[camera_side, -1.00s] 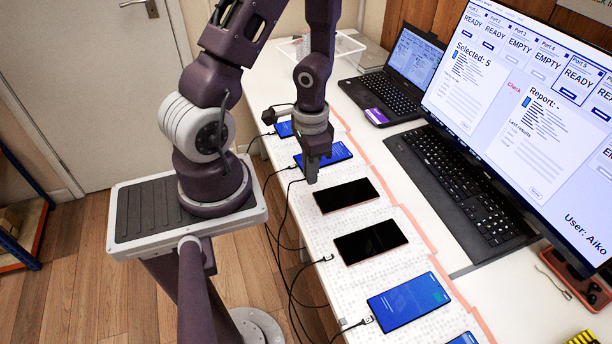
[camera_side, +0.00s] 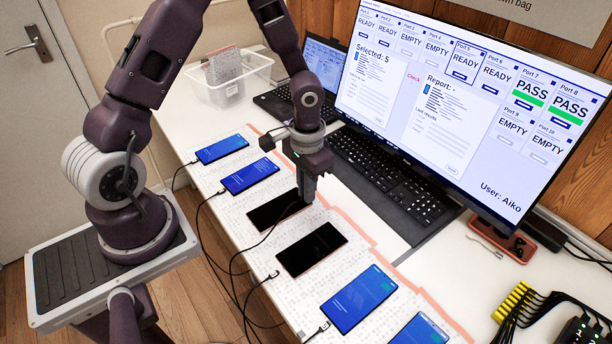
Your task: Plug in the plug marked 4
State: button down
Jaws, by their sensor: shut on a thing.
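My gripper (camera_side: 307,199) is shut, pointing down at the right end of the upper black-screened phone (camera_side: 272,211). A thin dark cable runs up to the fingers; the plug in them is mostly hidden, and I cannot read its number. A second black-screened phone (camera_side: 311,249) lies just below, nearer the camera. A loose cable plug (camera_side: 273,276) lies off the left end of that second phone, apart from it. I cannot read any number on it. The monitor (camera_side: 460,90) shows ports 3 and 4 as EMPTY and "Selected: 5".
Blue-lit phones lie above (camera_side: 250,173) and below (camera_side: 358,299) the black ones on the white table. A clear bin (camera_side: 228,84) stands at the back. Black cables hang over the left edge.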

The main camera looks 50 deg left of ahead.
aim_at(245, 230)
jog(key=s+a+f, duration=0.1)
jog(key=s+f, duration=0.1)
jog(key=s+a+f, duration=0.4)
jog(key=f, duration=0.1)
jog(key=shift+s, duration=0.1)
jog(key=s, duration=0.1)
jog(key=s+a+f, duration=0.1)
jog(key=s, duration=0.2)
jog(key=shift+s+a+f, duration=0.2)
jog(key=shift+a+f, duration=0.1)
jog(key=s, duration=0.3)
jog(key=s+a, duration=0.1)
jog(key=shift+s+a+r, duration=0.1)
jog(key=shift+s+r, duration=0.05)
jog(key=shift+r, duration=0.1)
jog(key=shift+s+a+r, duration=0.1)
jog(key=shift+s+r, duration=0.1)
jog(key=shift+s, duration=0.2)
jog(key=shift+w+f, duration=0.4)
jog(key=shift+f, duration=0.3)
jog(key=shift+w+f, duration=0.4)
jog(key=shift+f, duration=0.25)
jog(key=shift+w, duration=0.6)
dwell(0.4)
jog(key=c, duration=1.4)
grip_release()
jog(key=shift+c, duration=0.2)
